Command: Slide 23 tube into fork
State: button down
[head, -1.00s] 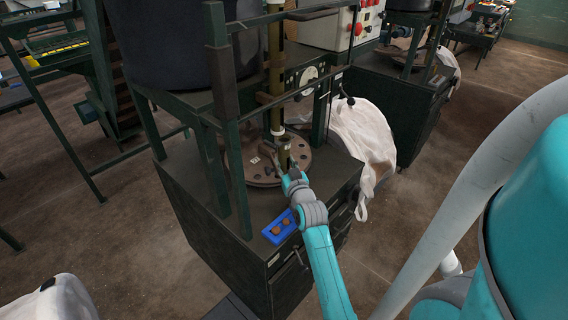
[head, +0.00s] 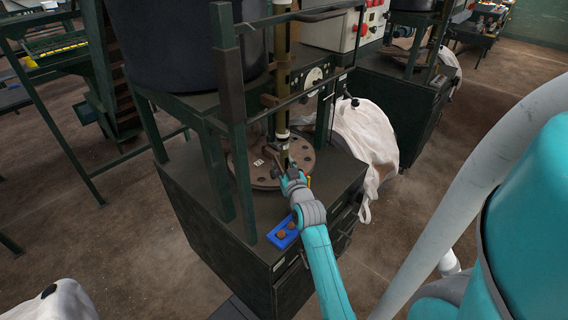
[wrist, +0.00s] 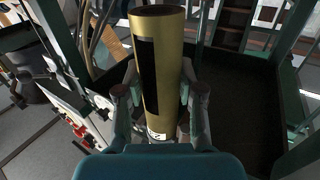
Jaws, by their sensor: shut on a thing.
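A brass-coloured tube (wrist: 165,70) with a dark stripe and a small white label low down stands nearly upright in the wrist view. My gripper (wrist: 160,92) is shut on it, one finger on each side. In the head view my gripper (head: 287,175) is above the round plate of the machine, in front of the vertical column. The lower end of the tube is hidden behind my wrist. An olive column (head: 283,85) with bracket-like arms (head: 270,101) rises above the plate. I cannot tell which part is the fork.
The brown round plate (head: 262,174) with holes lies on a dark cabinet. Green frame posts (head: 232,130) stand close at the left. A blue tray (head: 285,233) with round brown items sits at the cabinet's front edge. A white bag (head: 370,140) hangs at the right.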

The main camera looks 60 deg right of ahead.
jog(key=shift+s+a+f, duration=0.1)
dwell(0.6)
jog(key=c, duration=0.6)
grip_release()
jog(key=shift+c, duration=0.2)
jog(key=v, duration=1.2)
